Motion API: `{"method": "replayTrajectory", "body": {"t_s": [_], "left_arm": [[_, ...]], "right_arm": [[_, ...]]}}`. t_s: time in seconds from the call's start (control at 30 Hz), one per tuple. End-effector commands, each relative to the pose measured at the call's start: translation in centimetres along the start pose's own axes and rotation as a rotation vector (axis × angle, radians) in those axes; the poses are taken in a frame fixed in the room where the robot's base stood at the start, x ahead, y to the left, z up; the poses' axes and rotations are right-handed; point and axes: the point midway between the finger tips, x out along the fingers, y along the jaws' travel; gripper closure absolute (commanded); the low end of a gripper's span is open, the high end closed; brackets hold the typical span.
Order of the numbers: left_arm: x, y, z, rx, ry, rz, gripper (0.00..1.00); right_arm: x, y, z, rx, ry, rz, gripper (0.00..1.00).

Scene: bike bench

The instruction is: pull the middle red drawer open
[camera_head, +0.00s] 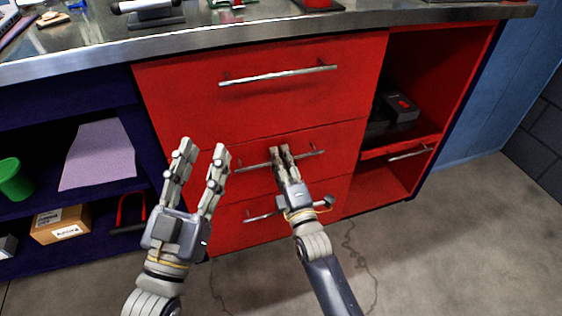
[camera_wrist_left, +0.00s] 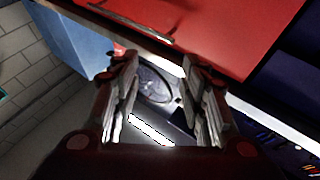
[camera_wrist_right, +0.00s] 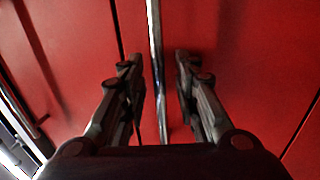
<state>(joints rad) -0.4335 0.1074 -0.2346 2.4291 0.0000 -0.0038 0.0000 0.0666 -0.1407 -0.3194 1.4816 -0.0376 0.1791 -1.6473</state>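The middle red drawer (camera_head: 335,135) sits in the red cabinet between an upper and a lower drawer. Its front looks flush with theirs. Its metal bar handle (camera_head: 312,154) is partly covered by my right gripper (camera_head: 281,149). In the right wrist view the handle bar (camera_wrist_right: 154,45) runs between the two fingers of my right gripper (camera_wrist_right: 157,65), with a gap on each side. That gripper is open around the bar. My left gripper (camera_head: 204,146) is open and empty, in front of the cabinet to the left of the handle.
The upper drawer (camera_head: 240,110) and lower drawer (camera_head: 250,235) have similar handles. A dark blue shelf (camera_head: 60,110) with a green cup (camera_head: 14,180) and a cardboard box (camera_head: 60,224) is at left. A red open compartment (camera_head: 440,70) is at right. Floor in front is clear.

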Motion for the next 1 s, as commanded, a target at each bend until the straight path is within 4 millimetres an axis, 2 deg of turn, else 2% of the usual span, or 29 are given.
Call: {"method": "replayTrajectory", "body": {"t_s": [0.27,0.3,0.4,0.43,0.77,1.0], "left_arm": [[0.0,0.0,-0.2,-0.001,0.01,0.0,0.6],[0.0,0.0,-0.2,0.0,0.01,0.0,0.6],[0.0,0.0,-0.2,0.0,0.009,0.0,0.6],[0.0,0.0,-0.2,0.0,0.009,0.001,0.6],[0.1,0.0,0.0,0.0,-0.003,0.001,0.6],[-0.5,-0.5,3.4,0.006,-0.191,-0.011,0.6]], "right_arm": [[0.1,0.0,0.0,0.0,0.0,0.0,0.71],[0.1,0.0,0.0,0.0,0.0,0.0,0.76],[0.1,0.0,0.0,0.0,0.0,0.0,0.98],[0.1,0.0,0.0,0.0,0.0,0.0,1.0],[0.0,0.0,0.2,0.0,0.0,-0.001,1.0],[-1.0,0.3,1.3,-0.001,0.0,-0.003,1.0]]}}
